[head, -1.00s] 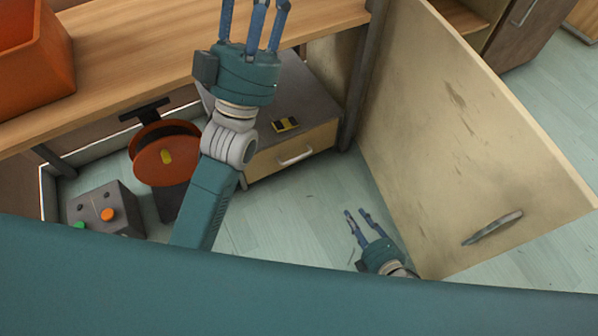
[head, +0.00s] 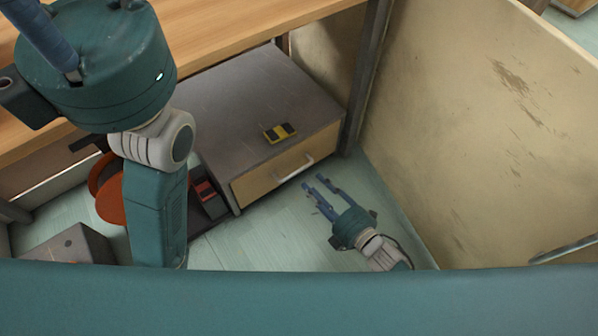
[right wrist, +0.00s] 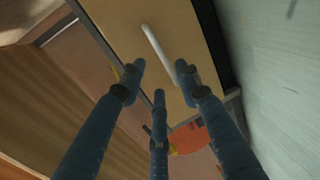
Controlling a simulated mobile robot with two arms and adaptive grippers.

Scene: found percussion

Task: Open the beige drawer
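The beige drawer (head: 262,184) is the front of a low grey cabinet (head: 235,95) under the wooden desk, and it looks shut. Its pale bar handle (head: 294,167) is on the front; the handle also shows in the right wrist view (right wrist: 155,48). My right gripper (head: 314,184) is open and empty, with its fingers just in front of the drawer, near the handle and apart from it in the head view. In the right wrist view its fingers are spread below the handle. My left gripper (head: 85,40) is high at the left, its fingertips cut off by the frame.
A yellow-and-black block (head: 280,132) lies on the cabinet top. A large beige door panel (head: 465,130) stands on the right. A red round object (head: 107,195) and a grey box (head: 65,247) are at lower left. Floor in front of the drawer is clear.

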